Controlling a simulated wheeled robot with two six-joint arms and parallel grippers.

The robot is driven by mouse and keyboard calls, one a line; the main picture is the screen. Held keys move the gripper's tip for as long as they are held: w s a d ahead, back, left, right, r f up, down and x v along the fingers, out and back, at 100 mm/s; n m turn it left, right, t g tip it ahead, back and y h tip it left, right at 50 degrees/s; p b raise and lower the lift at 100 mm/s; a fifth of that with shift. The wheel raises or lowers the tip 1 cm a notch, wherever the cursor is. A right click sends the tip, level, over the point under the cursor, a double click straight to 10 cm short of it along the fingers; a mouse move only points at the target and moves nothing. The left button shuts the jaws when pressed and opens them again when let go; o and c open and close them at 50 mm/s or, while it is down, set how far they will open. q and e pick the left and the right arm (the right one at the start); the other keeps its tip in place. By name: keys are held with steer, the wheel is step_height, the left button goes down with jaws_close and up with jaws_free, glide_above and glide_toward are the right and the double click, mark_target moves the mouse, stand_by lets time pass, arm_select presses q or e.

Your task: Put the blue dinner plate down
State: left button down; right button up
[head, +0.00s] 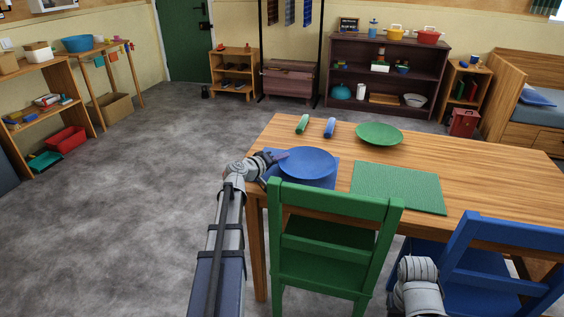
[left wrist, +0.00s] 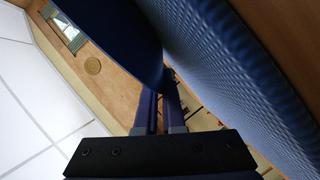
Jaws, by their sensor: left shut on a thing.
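The blue dinner plate (head: 308,161) is over the blue ribbed placemat (head: 329,184) at the left end of the wooden table. My left gripper (head: 276,157) is shut on the plate's left rim. In the left wrist view the plate (left wrist: 105,35) is between the fingers (left wrist: 164,100), close to the mat's ribbed surface (left wrist: 240,75). A narrow gap shows between plate and mat there; whether they touch elsewhere is hidden. Part of my right arm shows at the bottom of the head view, but its gripper is out of view.
On the wooden table (head: 480,180) are a green plate (head: 379,133), a green placemat (head: 398,187), a green roll (head: 303,124) and a blue roll (head: 330,127). A green chair (head: 335,245) and a blue chair (head: 490,260) stand at the near side. The table's right part is clear.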

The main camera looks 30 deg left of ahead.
arm_select(q)
steer(key=c, duration=1.5)
jaws_free()
steer(key=shift+f, duration=0.15)
steer(key=shift+o, duration=1)
steer(key=shift+r, duration=0.25)
steer(key=p+v, duration=0.2)
steer(key=v, duration=0.8)
steer(key=shift+s+r+p, duration=0.1)
steer(key=shift+s+p, duration=0.05)
steer(key=shift+p, duration=0.2)
steer(key=shift+v, duration=0.8)
